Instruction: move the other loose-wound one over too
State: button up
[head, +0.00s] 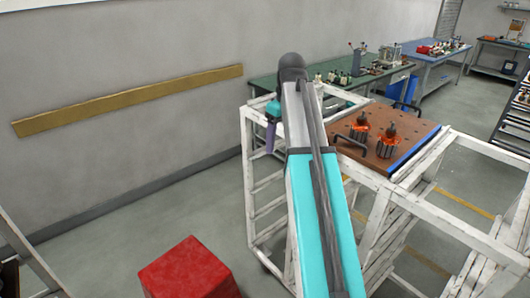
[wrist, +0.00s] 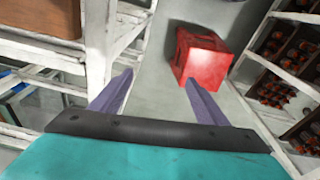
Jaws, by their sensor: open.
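Two armatures with dark tops and orange windings, a left one (head: 360,128) and a right one (head: 391,131), stand upright side by side on a brown board (head: 419,132) with holes. How tightly each is wound is too small to tell. My gripper (head: 269,140) is left of the board, beside the white rack, pointing down. In the wrist view my gripper (wrist: 155,88) has its two purple fingers spread, with only floor between them. More orange-wound pieces (wrist: 300,50) sit in dark crates on a shelf at the right of the wrist view.
A red box (head: 189,270) stands on the floor in front and also shows in the wrist view (wrist: 200,58). The white rack (head: 465,226) carries the board, which has black handles. A green bench (head: 325,70) with tools stands behind. Grey floor is open at left.

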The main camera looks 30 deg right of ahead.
jog(key=a+f+b, duration=0.1)
jog(key=a+f, duration=0.2)
jog(key=a, duration=0.2)
jog(key=shift+w+m, duration=0.4)
dwell(0.6)
notch_tip(320, 180, up, 14)
jog(key=s+p, duration=0.1)
jog(key=p, duration=0.1)
jog(key=shift+s+d+f, duration=0.15)
jog(key=shift+s+f, duration=0.05)
jog(key=shift+s, duration=0.2)
dwell(0.5)
dwell(0.5)
